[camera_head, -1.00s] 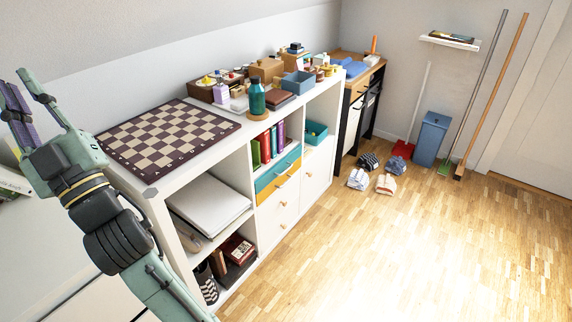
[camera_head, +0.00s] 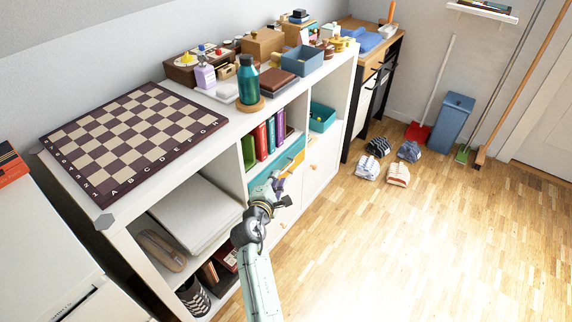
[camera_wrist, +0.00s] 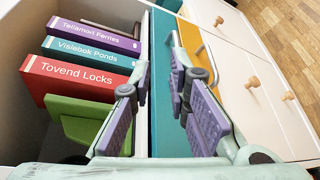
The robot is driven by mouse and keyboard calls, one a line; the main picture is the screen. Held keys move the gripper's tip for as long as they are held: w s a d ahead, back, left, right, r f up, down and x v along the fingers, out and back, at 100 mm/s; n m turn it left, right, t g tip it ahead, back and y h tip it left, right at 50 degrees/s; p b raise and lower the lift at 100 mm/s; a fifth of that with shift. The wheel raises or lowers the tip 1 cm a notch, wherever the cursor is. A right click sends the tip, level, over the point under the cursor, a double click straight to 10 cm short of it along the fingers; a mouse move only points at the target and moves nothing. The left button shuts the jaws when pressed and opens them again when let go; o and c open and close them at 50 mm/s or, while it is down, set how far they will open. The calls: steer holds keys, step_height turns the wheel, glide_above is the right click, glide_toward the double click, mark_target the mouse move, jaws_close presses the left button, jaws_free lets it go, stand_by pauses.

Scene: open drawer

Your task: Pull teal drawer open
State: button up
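The teal drawer (camera_head: 261,187) is in the white shelf unit, below the row of books; my gripper hides part of its front in the head view. In the wrist view its teal surface (camera_wrist: 164,110) shows as a strip between my fingers. My gripper (camera_head: 279,182) is at the drawer front. In the wrist view my gripper (camera_wrist: 160,62) has its two purple-padded fingers apart, with no handle clearly seen between them.
Upright books (camera_wrist: 80,80) stand in the compartment beside the left finger. White fronts with wooden knobs (camera_wrist: 252,82) lie to the right. A chessboard (camera_head: 130,137) and a teal bottle (camera_head: 247,80) are on the shelf top.

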mark_target(284, 171)
steer(key=shift+n, duration=0.9)
steer(key=w+d+f, duration=0.1)
steer(key=w, duration=0.2)
steer(key=w+f, duration=0.2)
steer(key=w, duration=0.1)
steer(key=w+d+f, duration=0.1)
steer(key=w+f, duration=0.1)
steer(key=w, duration=0.2)
steer(key=shift+d+f, duration=0.1)
steer(key=shift+d, duration=0.25)
steer(key=shift+c, duration=0.4)
jaws_close()
